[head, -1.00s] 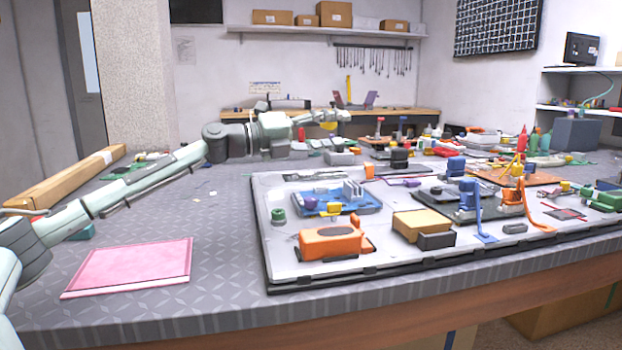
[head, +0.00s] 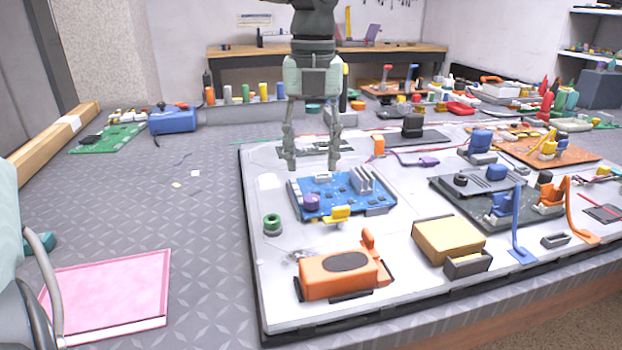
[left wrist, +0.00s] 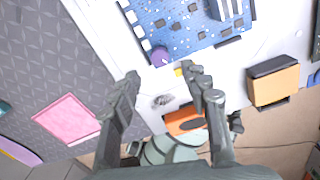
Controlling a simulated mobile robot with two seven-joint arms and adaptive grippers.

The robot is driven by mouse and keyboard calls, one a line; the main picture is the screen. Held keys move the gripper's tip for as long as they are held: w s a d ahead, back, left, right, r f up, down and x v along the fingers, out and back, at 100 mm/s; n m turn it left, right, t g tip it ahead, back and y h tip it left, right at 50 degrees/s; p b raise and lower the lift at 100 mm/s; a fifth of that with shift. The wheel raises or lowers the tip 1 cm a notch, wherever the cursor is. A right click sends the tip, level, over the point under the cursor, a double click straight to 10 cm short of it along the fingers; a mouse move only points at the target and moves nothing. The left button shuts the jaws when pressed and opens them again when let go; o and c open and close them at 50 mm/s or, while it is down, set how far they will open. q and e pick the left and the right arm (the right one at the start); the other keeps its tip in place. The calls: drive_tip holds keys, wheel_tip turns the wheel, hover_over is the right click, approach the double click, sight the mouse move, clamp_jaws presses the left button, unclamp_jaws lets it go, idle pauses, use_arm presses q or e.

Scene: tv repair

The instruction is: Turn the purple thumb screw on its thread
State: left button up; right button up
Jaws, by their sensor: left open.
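The purple thumb screw (head: 311,201) stands at the near left corner of the blue circuit board (head: 345,197), close to a yellow part (head: 341,213). In the left wrist view the screw (left wrist: 160,56) shows just beyond the fingertips, between the lines of the two fingers. My left gripper (head: 312,165) points down with its fingers spread and nothing between them. In the head view it appears above the far left part of the board, apart from the screw. The screw's thread is hidden. My right gripper is in neither view.
The board lies on a large pale panel (head: 405,262). A pink mat (head: 108,290) lies at left. The grey tabletop between mat and panel is largely clear.

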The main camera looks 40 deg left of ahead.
sight(312, 197)
use_arm(q)
wheel_tip(312, 197, down, 7)
drive_tip(key=shift+f+p, duration=0.1)
drive_tip(key=shift+p, duration=0.2)
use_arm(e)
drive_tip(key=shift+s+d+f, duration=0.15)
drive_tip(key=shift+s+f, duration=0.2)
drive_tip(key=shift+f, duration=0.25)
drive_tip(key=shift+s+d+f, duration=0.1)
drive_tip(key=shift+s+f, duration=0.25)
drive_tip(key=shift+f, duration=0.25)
use_arm(q)
drive_tip(key=shift+c, duration=0.2)
clamp_jaws()
drive_tip(key=shift+m+b, duration=0.3)
drive_tip(key=shift+b, duration=0.3)
drive_tip(key=m+b, duration=0.4)
drive_tip(key=shift+m+b, duration=0.3)
drive_tip(key=shift+m, duration=0.7)
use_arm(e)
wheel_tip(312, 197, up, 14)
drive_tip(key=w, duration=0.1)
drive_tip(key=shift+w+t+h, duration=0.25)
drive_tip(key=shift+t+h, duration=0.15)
